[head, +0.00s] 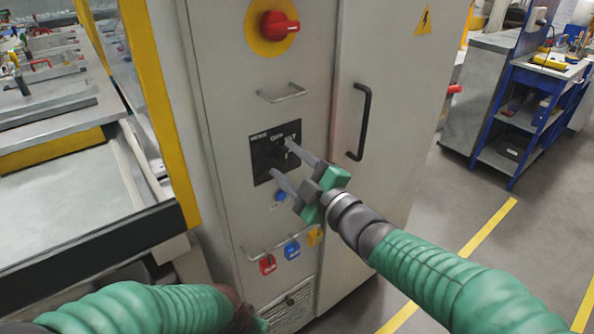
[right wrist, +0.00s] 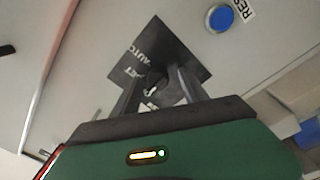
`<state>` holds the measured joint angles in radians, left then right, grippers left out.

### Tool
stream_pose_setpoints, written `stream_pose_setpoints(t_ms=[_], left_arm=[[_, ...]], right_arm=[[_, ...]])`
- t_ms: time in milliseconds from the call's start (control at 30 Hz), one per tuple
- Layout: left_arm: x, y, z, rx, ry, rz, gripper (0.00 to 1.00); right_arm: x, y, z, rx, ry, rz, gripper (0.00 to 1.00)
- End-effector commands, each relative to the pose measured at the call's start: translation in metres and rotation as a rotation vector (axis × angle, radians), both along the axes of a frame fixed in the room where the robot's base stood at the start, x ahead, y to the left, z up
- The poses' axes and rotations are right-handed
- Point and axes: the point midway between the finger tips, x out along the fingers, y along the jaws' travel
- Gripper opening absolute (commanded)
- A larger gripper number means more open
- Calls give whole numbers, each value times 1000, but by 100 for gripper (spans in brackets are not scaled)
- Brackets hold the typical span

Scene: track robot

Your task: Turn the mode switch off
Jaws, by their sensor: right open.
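The mode switch (head: 268,157) is a black knob on a black square plate (head: 259,141) with white lettering, on the front of a grey cabinet. My right gripper (head: 287,164) is open in front of the plate, with one finger above right of the knob and one below it. In the right wrist view the knob (right wrist: 156,84) shows between the two fingers (right wrist: 160,95); whether they touch it I cannot tell. The knob's exact setting is hard to read. My left arm shows at the lower left of the head view, but its gripper is not visible.
A red rotary switch on a yellow disc (head: 272,26) sits above. A blue button (head: 280,196) is just below the plate. Padlocks (head: 292,249) hang on a rail lower down. A black door handle (head: 361,122) stands to the right. A yellow-framed machine (head: 160,110) is at left.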

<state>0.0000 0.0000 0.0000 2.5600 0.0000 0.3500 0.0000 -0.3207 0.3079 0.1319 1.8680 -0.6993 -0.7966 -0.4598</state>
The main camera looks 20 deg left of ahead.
Motion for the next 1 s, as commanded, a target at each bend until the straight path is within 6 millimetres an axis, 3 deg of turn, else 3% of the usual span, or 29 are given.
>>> stream_pose_setpoints(t_ms=[167,600,767,1000], left_arm=[[0,0,3,0,0,0,0],[0,0,17,0,0,0,0],[0,0,18,0,0,0,0],[0,0,18,0,0,0,0]], right_arm=[[-16,-23,0,0,-1,-4,51],[-88,-118,-11,-3,4,-3,51],[-98,-131,-14,-3,3,-1,51],[-99,-132,-15,-2,3,1,51]])
